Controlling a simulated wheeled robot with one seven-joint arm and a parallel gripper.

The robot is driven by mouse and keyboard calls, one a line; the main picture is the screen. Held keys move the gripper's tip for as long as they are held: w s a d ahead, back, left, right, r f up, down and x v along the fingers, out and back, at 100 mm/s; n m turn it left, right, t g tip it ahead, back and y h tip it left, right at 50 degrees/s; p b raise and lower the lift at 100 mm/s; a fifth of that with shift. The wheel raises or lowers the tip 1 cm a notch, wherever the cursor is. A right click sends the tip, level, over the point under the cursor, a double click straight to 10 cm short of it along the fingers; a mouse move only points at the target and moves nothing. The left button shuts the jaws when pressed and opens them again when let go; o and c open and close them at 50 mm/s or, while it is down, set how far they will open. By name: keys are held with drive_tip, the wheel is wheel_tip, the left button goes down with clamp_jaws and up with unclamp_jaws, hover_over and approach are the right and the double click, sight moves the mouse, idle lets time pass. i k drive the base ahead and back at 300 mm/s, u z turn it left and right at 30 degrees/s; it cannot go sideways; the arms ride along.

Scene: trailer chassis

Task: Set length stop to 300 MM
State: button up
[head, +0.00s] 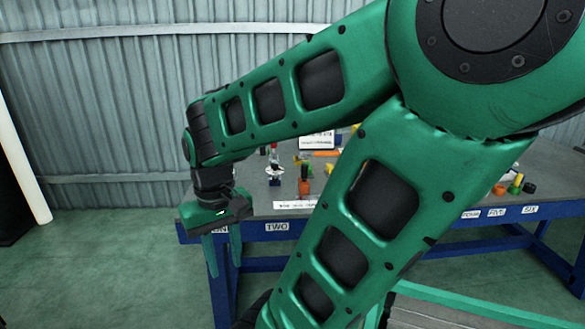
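My gripper (225,268) hangs pointing down in front of the left end of the table. Its two green fingers are apart, with nothing seen between them. A length stop cannot be made out for certain, nor can a 300 MM mark. On the table near the gripper are a small red-topped device on a round light base (274,172) and an orange-brown block with a dark top (304,183). A white strip with unreadable print (296,204) lies at the front edge. My arm hides the middle of the table.
The grey-topped table (262,200) has a blue frame and front labels, including TWO (277,227), FIVE (497,212) and SIX (530,210). Small coloured parts (515,184) stand at its right. A white sign (317,141) stands at the back. Green floor is clear at left.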

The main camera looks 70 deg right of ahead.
sight(302, 184)
drive_tip(key=z, duration=0.05)
drive_tip(key=k, duration=1.5)
drive_tip(key=z, duration=0.95)
drive_tip(key=i, duration=1)
drive_tip(key=u, duration=0.05)
